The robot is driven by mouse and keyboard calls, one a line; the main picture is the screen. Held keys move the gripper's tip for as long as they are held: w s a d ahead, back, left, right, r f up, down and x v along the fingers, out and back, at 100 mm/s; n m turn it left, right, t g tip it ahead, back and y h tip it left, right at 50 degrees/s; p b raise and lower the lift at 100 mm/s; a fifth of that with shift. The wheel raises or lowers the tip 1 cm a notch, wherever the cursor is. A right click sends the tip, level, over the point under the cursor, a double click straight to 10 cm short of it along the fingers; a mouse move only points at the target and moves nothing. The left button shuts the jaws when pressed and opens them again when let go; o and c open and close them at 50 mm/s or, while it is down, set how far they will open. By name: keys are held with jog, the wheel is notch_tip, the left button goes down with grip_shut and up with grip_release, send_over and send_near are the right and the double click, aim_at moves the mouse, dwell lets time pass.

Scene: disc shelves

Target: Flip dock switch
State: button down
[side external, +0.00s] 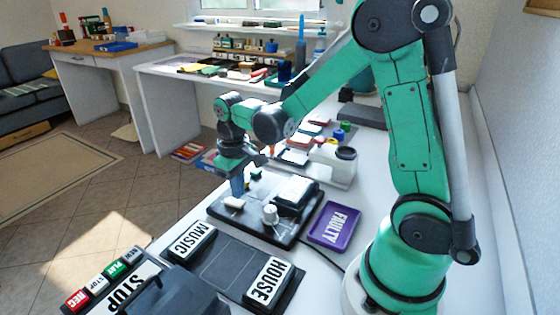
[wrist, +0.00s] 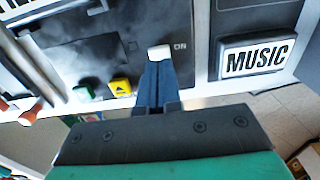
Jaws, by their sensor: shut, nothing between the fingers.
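The dock is a black panel (side external: 258,227) on the white counter; its dark face also shows in the wrist view (wrist: 95,62). A small pale block (side external: 234,203), which looks like the switch, sits near its left edge; it also shows in the wrist view (wrist: 158,52). My gripper (side external: 237,191) points down over that edge with its blue fingers together and empty. In the wrist view the fingertips (wrist: 159,66) are right beside the pale block; I cannot tell whether they touch it. A yellow button (wrist: 120,87) and a green button (wrist: 83,93) lie to the left.
A white knob (side external: 270,214) stands on the panel. A purple FAULTY tray (side external: 335,224) lies to its right. MUSIC (side external: 192,243) and HOUSE (side external: 268,281) labels sit on a dark unit in front. A white container (side external: 333,160) stands behind.

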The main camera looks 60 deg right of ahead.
aim_at(240, 205)
jog(key=shift+f, duration=1)
dwell(0.3)
jog(key=shift+r, duration=3.5)
jog(key=shift+s+a+r, duration=0.2)
jog(key=shift+a+r, duration=0.05)
jog(key=shift+r, duration=0.1)
jog(key=s+a+r+t, duration=0.3)
jog(key=s+a+t, duration=0.2)
jog(key=t, duration=0.2)
jog(key=shift+s, duration=0.25)
